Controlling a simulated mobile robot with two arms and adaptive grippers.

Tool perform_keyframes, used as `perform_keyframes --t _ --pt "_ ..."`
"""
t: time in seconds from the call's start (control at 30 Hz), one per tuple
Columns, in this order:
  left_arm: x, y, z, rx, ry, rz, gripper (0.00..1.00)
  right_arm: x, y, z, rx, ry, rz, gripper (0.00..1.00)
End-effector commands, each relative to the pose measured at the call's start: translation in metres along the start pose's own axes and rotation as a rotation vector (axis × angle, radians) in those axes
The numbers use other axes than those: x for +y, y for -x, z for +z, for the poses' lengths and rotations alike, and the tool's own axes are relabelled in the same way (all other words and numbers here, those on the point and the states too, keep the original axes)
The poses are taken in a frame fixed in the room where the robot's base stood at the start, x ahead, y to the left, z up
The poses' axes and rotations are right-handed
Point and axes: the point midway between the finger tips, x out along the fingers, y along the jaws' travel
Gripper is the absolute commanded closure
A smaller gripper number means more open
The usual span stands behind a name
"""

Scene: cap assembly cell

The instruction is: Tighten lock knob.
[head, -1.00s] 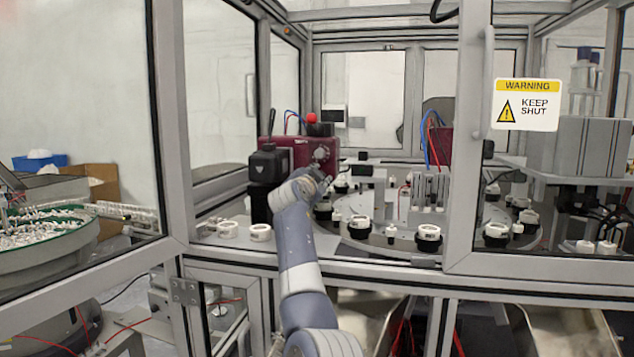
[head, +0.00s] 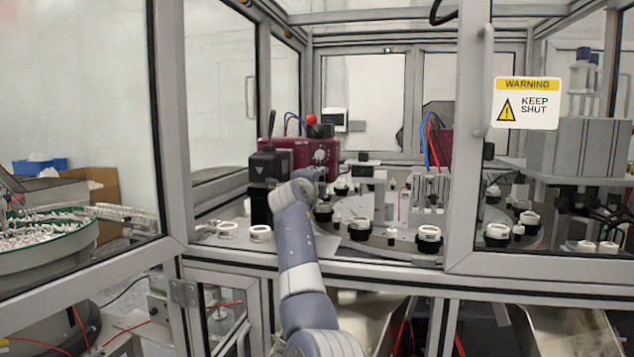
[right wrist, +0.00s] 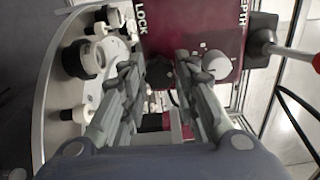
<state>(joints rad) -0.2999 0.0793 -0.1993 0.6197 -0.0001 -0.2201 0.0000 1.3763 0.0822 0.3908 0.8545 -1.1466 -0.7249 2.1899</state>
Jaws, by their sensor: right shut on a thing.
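The dark red box (head: 300,152) stands inside the cell, with a pale round dial on its front. In the right wrist view, its face carries the words LOCK and DEPTH, and the grey dial (right wrist: 216,65) sits just right of my fingers. My right gripper (right wrist: 158,65) points at the box face near the LOCK word, shut on the lock knob, which the fingers mostly hide. In the head view, the right gripper (head: 317,174) is small and partly hidden behind my own wrist, close below the dial. My left gripper is not in view.
A round turntable (head: 380,238) with black and white cap parts lies right of my arm. A black block (head: 262,168) stands left of the gripper. The cell's frame posts flank the opening. A red-tipped lever (right wrist: 290,51) rises beside the box face in the wrist view.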

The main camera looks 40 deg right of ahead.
Motion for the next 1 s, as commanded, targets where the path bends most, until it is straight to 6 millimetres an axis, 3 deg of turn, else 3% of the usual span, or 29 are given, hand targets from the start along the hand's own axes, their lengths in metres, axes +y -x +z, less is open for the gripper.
perform_keyframes --t 0.33,0.87,0.9,0.97,1.0 --pt "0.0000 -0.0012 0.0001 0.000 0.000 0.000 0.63 0.0025 -0.0001 0.0004 0.000 -0.131 0.005 0.96" --pt "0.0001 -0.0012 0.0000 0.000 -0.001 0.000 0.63 0.0028 -0.0001 0.0003 0.001 -0.154 0.005 0.96" --pt "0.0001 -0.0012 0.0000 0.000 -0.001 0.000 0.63 0.0029 -0.0001 0.0003 0.001 -0.153 0.006 0.65" --pt "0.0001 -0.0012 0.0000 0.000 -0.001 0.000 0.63 0.0029 -0.0002 0.0003 0.001 -0.153 0.005 0.52" --pt "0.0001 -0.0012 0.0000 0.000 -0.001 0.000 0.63 0.0026 -0.0001 0.0003 0.001 -0.153 0.005 0.51"
